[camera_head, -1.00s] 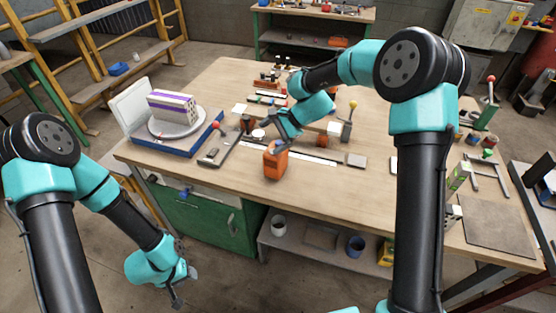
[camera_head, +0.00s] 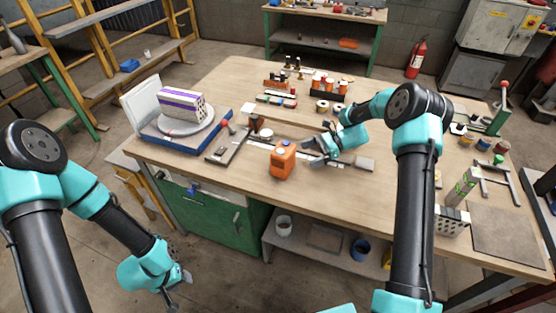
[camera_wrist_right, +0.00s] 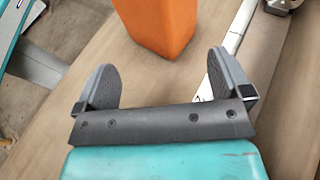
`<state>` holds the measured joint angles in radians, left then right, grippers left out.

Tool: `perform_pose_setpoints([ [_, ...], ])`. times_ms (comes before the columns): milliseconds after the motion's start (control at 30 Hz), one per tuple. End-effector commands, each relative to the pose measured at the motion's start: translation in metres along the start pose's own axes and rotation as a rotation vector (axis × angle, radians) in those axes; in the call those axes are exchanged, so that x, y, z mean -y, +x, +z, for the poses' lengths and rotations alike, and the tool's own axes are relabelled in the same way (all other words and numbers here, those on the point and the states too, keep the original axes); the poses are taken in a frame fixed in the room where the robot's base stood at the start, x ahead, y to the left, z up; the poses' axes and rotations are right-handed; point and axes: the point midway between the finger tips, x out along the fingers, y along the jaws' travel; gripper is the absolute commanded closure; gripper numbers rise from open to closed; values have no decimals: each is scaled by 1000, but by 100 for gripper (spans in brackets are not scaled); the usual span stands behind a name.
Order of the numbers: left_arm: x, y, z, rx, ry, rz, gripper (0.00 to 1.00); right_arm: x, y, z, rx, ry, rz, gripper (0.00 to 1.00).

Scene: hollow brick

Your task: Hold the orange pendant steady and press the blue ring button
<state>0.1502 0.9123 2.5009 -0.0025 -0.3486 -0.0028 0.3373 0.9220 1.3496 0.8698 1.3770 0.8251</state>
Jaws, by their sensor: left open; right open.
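The orange pendant (camera_head: 282,160) stands upright on the workbench near its front edge. A small blue spot, perhaps the blue ring button (camera_head: 284,143), shows on its top. My right gripper (camera_head: 309,153) is open just right of the pendant and apart from it. In the right wrist view the lower part of the pendant (camera_wrist_right: 160,22) lies beyond the open, empty fingers (camera_wrist_right: 162,75); its top is out of that frame. My left gripper (camera_head: 180,291) is open and empty, low in front of the bench at the left, far from the pendant.
A hollow brick (camera_head: 183,104) sits on a round turntable on a blue base (camera_head: 165,143) at the left. A long metal rule (camera_head: 340,162) lies beside the pendant, under my right gripper. Small parts and spools (camera_head: 328,88) stand at the back.

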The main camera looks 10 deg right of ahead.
Motion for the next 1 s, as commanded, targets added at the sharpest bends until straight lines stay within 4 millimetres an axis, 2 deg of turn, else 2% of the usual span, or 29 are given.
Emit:
perform_pose_setpoints([
  [533, 0, 0, 0, 0, 0, 0, 57, -1, 4, -1, 4, 0, 3, 4],
  [667, 0, 0, 0, 0, 0, 0, 57, -1, 14, -1, 4, 0, 4, 4],
  [1000, 0, 0, 0, 0, 0, 0, 57, -1, 52, -1, 4, 0, 3, 4],
])
